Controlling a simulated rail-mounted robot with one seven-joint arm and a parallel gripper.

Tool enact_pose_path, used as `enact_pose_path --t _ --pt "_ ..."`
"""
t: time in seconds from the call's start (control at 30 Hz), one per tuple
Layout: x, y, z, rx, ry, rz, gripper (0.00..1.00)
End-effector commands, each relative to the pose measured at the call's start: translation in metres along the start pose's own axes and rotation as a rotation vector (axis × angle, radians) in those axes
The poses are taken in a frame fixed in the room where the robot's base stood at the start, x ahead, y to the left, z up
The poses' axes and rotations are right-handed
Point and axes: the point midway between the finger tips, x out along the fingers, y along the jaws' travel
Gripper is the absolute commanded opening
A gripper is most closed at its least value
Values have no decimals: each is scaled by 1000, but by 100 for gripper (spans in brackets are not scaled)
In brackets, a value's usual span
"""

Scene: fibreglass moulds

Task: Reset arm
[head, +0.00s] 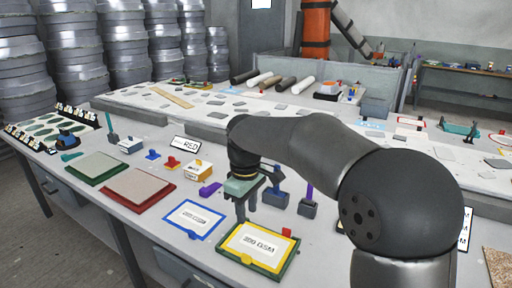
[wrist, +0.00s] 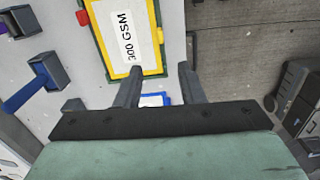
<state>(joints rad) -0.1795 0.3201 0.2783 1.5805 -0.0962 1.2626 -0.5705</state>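My gripper (head: 246,208) is in the head view, above the worktable, pointing down. In the wrist view my gripper (wrist: 159,72) has its two dark fingers apart with nothing between them. A board with a yellow border, green edge and a "GSM" label (head: 258,247) lies on the table just in front of my gripper. In the wrist view this board (wrist: 130,38) reads "300 GSM" and lies beyond the fingertips. A blue-bordered labelled board (head: 194,219) lies to its left. A bit of it (wrist: 154,99) shows between the fingers in the wrist view.
Blue (head: 275,196) and purple-handled (head: 308,204) tools in grey holders stand close right of my gripper. Red-edged (head: 138,189) and green-edged (head: 97,168) boards lie left. A "RED" sign (head: 186,144) stands behind. The table's front edge is near.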

Motion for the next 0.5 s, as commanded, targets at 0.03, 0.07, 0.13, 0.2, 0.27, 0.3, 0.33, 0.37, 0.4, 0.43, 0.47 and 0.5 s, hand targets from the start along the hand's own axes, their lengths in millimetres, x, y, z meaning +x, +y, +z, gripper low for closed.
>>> enact_pose_path --t 0.03,0.07,0.13,0.2,0.27,0.3,0.33,0.37,0.4,0.43,0.47,0.5 --pt "-2 -3 19 53 -4 11 35" --pt "-1 -5 34 96 -8 15 35" --pt "4 -14 75 225 -12 27 35" --pt "12 -27 121 377 -11 38 35" --pt "22 -41 160 511 -5 39 35" --pt "30 -52 183 595 0 38 35" --pt "36 -60 199 657 6 37 35" --pt "42 -68 214 713 10 34 35" --pt "50 -79 231 782 17 28 35" --pt "56 -87 242 827 22 25 35" --pt "61 -94 251 869 26 21 35" --pt "68 -102 262 914 32 16 35"
